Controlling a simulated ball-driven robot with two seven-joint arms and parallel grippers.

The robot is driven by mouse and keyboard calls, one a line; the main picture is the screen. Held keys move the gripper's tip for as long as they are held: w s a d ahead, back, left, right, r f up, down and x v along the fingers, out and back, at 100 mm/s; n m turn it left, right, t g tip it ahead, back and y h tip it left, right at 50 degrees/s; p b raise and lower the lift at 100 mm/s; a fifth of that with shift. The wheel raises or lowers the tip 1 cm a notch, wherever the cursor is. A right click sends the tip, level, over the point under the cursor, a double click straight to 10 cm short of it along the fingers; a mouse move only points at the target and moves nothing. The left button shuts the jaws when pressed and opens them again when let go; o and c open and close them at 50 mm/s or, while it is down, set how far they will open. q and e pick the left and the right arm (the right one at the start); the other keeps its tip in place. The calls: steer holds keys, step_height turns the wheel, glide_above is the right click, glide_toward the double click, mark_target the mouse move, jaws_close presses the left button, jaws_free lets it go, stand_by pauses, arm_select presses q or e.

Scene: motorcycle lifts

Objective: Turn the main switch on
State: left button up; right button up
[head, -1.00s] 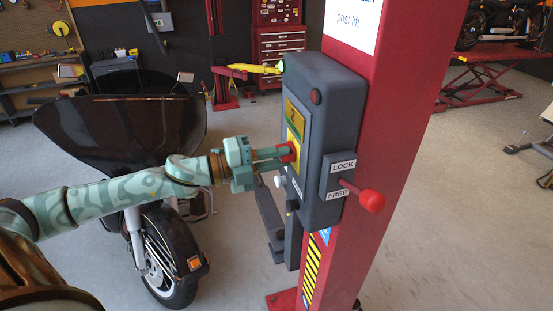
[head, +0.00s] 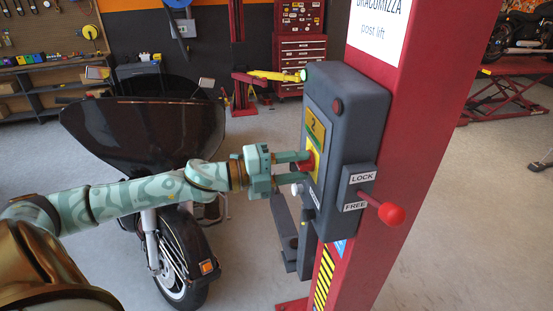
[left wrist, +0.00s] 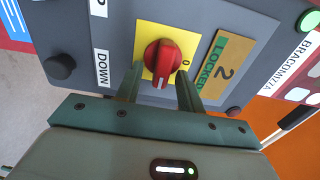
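The main switch is a red rotary knob (left wrist: 162,62) on a yellow plate (left wrist: 146,38) on the grey control box (head: 345,115). A "0" shows beside the knob in the left wrist view. In the head view the knob (head: 307,161) is partly hidden by my fingers. My left gripper (head: 307,166) is open, facing the box. In the left wrist view its two fingers (left wrist: 160,72) stand apart, one on each side of the knob, with gaps visible. Whether the fingertips reach the plate is hard to tell. My right gripper is not in view.
The box is on a red post (head: 420,130). A lever with a red ball (head: 391,214) sticks out beside LOCK and FREE labels. A motorcycle (head: 150,140) stands left.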

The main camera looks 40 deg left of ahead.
arm_select(q)
steer(key=shift+s+a+f, duration=0.15)
steer(key=shift+s+a, duration=0.25)
steer(key=shift+s, duration=0.05)
steer(key=v, duration=1.5)
